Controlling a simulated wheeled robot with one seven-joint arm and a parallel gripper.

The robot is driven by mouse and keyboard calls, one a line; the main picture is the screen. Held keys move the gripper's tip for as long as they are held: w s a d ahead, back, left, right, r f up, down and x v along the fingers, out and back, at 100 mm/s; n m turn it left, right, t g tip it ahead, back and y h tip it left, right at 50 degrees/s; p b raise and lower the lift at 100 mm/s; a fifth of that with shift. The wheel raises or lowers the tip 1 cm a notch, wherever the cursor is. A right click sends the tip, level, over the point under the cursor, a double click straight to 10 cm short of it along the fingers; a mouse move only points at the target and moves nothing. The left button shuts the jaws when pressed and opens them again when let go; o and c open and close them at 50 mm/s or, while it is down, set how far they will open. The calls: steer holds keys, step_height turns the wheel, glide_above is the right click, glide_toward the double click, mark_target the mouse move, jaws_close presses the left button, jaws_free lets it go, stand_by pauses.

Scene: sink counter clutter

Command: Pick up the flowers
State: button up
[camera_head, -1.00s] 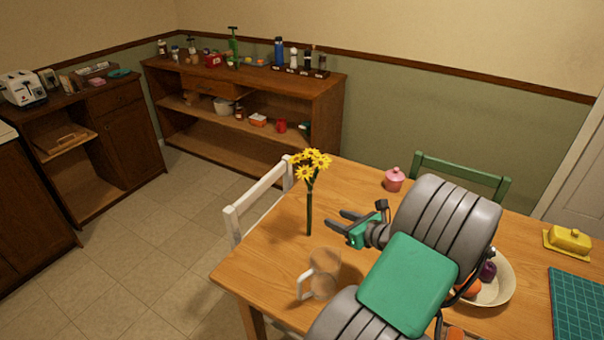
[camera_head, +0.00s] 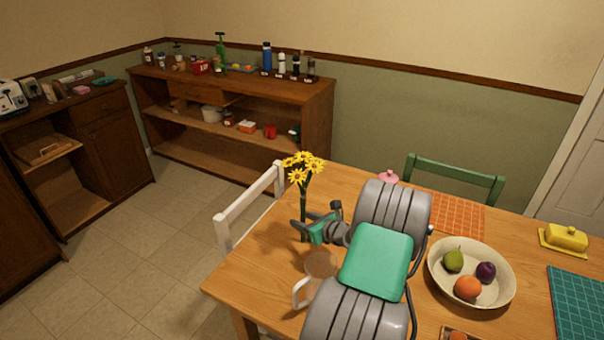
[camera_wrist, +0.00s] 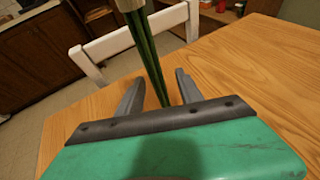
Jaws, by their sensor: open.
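The flowers (camera_head: 304,170) are a yellow bunch on green stems, standing upright near the left part of the wooden table. In the wrist view their green stems (camera_wrist: 148,55) run down between the two grey fingers, with a pale band around them near the top edge. My gripper (camera_head: 300,230) reaches in from the right at stem height. In the wrist view my gripper (camera_wrist: 157,90) is open, with a finger on each side of the stems and gaps showing. The blossoms are out of the wrist view.
A clear mug (camera_head: 318,268) with a white handle stands close below my arm. A bowl of fruit (camera_head: 436,283), an orange mat (camera_head: 458,212) and a pink jar (camera_head: 388,177) are to the right. A white chair (camera_head: 250,205) stands at the table's left edge.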

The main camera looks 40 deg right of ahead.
steer(key=shift+w, duration=0.25)
jaws_close()
stand_by(0.4)
